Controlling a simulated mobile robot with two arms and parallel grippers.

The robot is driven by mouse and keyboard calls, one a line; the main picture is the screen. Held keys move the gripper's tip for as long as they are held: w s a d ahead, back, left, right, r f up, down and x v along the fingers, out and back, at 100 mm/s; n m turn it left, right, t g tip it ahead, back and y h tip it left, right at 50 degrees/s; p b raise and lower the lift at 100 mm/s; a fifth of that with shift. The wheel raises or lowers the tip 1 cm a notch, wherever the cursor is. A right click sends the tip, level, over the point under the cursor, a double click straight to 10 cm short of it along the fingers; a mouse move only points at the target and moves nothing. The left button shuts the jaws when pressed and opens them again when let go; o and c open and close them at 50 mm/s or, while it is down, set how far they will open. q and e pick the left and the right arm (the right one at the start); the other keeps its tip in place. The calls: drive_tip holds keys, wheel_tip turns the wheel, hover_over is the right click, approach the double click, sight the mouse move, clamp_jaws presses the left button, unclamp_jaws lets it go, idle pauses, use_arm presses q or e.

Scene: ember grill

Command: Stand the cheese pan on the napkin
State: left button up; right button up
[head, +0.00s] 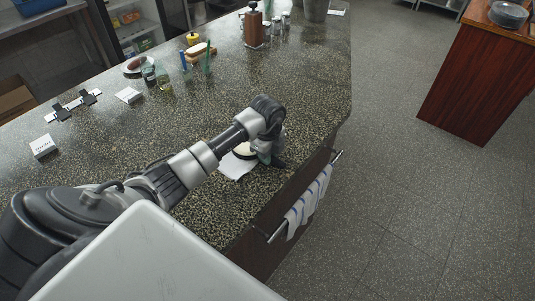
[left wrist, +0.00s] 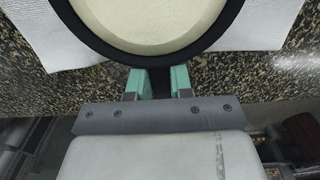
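The cheese pan is a round black pan (left wrist: 224,14) with a pale, creamy filling. In the left wrist view it lies over the white napkin (left wrist: 272,22), which shows on both sides of it. In the head view the pan (head: 243,151) is partly hidden by my left arm, with the napkin (head: 235,168) below it near the counter's front edge. My left gripper (left wrist: 159,82) has its green fingers on both sides of the pan's short dark handle and looks shut on it. I cannot tell whether the pan touches the napkin or hovers just above it. My right gripper is not in view.
The speckled counter (head: 290,125) is clear around the napkin. A striped towel (head: 308,203) hangs on a rail at its front. Bottles, a board with food (head: 199,52) and a wooden mill (head: 253,27) stand farther back. A small white card (head: 42,146) stands at left.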

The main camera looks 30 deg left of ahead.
use_arm(q)
drive_tip(key=o, duration=0.4)
drive_tip(key=shift+s+d+f, duration=0.15)
drive_tip(key=shift+s+f, duration=0.15)
drive_tip(key=shift+f, duration=0.25)
drive_tip(key=shift+r, duration=0.35)
wheel_tip(320, 180, up, 13)
drive_tip(key=b, duration=0.1)
drive_tip(key=shift+w+a+b, duration=0.2)
drive_tip(key=shift+w+b, duration=0.05)
drive_tip(key=shift+b, duration=0.15)
